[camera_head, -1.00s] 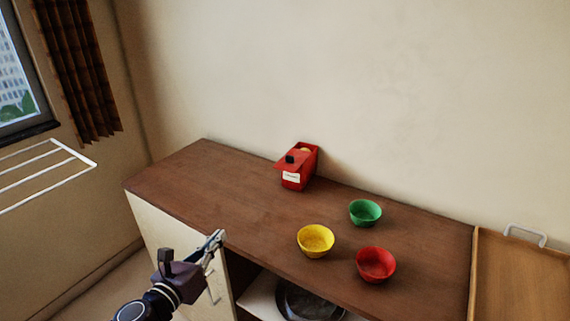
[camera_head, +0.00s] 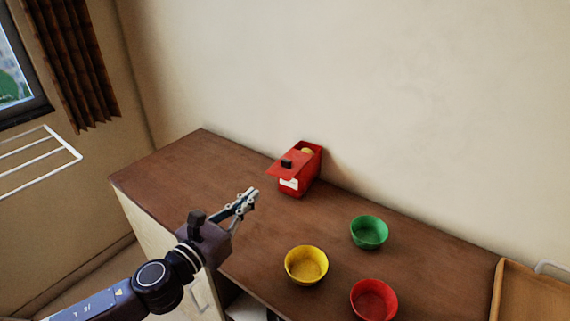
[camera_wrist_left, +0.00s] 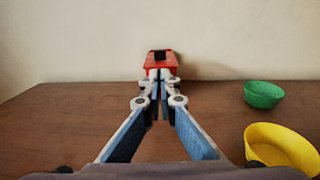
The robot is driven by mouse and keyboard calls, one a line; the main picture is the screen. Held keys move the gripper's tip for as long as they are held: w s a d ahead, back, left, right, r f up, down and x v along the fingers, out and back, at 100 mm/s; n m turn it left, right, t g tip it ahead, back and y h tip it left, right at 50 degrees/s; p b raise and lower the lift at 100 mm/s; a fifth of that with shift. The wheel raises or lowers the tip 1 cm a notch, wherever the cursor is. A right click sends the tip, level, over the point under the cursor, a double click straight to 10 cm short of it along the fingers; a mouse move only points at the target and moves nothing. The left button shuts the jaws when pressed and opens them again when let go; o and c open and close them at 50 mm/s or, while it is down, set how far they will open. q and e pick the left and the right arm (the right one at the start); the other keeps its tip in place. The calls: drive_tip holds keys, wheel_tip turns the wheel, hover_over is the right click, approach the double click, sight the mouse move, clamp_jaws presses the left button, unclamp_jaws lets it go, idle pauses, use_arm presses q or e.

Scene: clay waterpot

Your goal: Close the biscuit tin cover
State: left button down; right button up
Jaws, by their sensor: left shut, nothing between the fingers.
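The red biscuit tin (camera_head: 299,183) stands on the wooden counter near the back wall, with a white label on its front. Its red cover (camera_head: 286,166) with a black knob is slid toward the front and overhangs it. The tin's back part is open and shows something pale yellow inside. In the left wrist view the cover (camera_wrist_left: 161,66) is straight ahead, partly hidden by the fingertips. My left gripper (camera_head: 252,194) is shut and empty above the counter, in front and left of the tin, apart from it. My right gripper is not in view.
A yellow bowl (camera_head: 306,265), a green bowl (camera_head: 369,232) and a red bowl (camera_head: 373,300) stand on the counter right of my gripper. A wooden tray (camera_head: 530,292) is at the far right. The counter's left part is clear.

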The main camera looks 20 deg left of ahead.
use_arm(q)
drive_tip(key=p, duration=0.1)
approach(285, 163)
drive_tip(key=p+x, duration=0.2)
drive_tip(key=x, duration=0.3)
drive_tip(key=shift+w+d+r, duration=0.1)
drive_tip(key=shift+w, duration=0.25)
drive_tip(key=shift+w+d, duration=0.2)
drive_tip(key=shift+w, duration=0.4)
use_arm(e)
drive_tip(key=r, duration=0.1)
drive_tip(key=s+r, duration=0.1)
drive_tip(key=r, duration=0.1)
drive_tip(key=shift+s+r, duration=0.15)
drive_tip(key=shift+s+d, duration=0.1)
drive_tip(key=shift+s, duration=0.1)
